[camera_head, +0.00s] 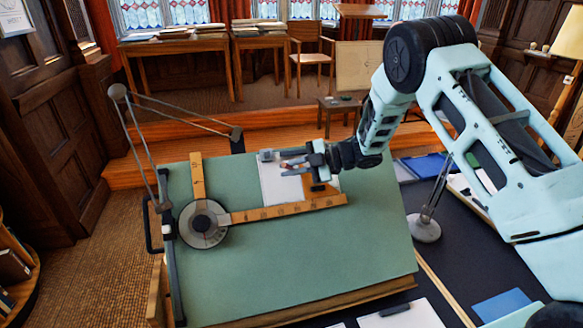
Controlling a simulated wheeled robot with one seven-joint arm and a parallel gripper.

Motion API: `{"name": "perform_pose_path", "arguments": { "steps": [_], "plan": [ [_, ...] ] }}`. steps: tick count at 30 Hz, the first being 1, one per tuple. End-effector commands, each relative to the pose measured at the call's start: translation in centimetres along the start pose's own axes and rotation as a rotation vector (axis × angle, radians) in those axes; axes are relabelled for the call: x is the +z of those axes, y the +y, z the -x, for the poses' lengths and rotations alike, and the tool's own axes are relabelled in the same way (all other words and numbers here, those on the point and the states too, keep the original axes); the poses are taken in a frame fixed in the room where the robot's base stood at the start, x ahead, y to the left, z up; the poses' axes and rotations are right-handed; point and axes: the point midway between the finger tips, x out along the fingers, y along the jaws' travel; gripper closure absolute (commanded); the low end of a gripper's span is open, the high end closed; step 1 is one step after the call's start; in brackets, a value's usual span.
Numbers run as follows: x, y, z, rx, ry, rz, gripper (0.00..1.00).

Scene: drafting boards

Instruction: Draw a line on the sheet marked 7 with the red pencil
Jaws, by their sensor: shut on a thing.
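A green drafting board (300,265) stands tilted in the middle of the view. A white sheet (270,185) lies on its upper part, partly covered by my gripper and the wooden ruler; I cannot read a number on it. My gripper (290,164) is over the sheet, pointing left, and is shut on a small reddish thing, which looks like the red pencil (291,170). Most of the pencil is hidden or too small to make out, and I cannot tell whether its tip touches the paper.
A drafting arm with a round head (203,223) and wooden rulers (290,208) lies across the board, its ruler just below the sheet. A small grey block (266,156) is at the sheet's top left corner. A lamp base (424,228) stands right of the board. The board's lower part is clear.

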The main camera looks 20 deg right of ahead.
Motion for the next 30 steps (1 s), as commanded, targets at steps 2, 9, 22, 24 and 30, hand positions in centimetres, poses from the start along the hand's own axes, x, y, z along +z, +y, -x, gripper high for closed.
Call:
{"name": "perform_pose_path", "arguments": {
  "steps": [2, 9, 22, 24, 30],
  "plan": [
    [0.1, -1.1, 0.0, 0.001, 0.001, -0.003, 1.0],
    [0.1, -3.9, 0.0, 0.001, 0.0, -0.003, 1.0],
    [0.0, -7.3, 0.0, 0.002, 0.0, -0.002, 1.0],
    [-0.1, -7.5, 0.1, 0.001, 0.0, -0.002, 1.0],
    [-0.1, -7.6, 0.1, 0.001, 0.0, -0.001, 1.0]
  ]
}}
